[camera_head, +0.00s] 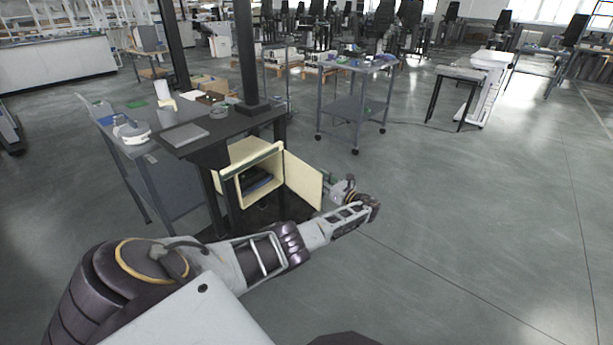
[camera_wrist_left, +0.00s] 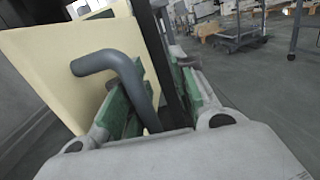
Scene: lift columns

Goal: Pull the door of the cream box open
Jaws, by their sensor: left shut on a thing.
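The cream box (camera_head: 241,172) stands under a dark tabletop, its front open and dark items inside. Its cream door (camera_head: 303,180) is swung out to the right, standing well away from the opening. It also shows in the left wrist view (camera_wrist_left: 50,55), with a grey bent handle (camera_wrist_left: 105,62) on it. My left gripper (camera_head: 333,186) is at the door's outer side, partly hidden by the door and my arm. In the left wrist view its green-padded fingers (camera_wrist_left: 158,98) are shut on the handle. My right gripper is not in view.
The dark table (camera_head: 215,128) with a thick post rises over the box. A grey bench (camera_head: 118,150) with tools stands to its left. A grey cart (camera_head: 350,108) stands farther back. The floor right of the door is clear.

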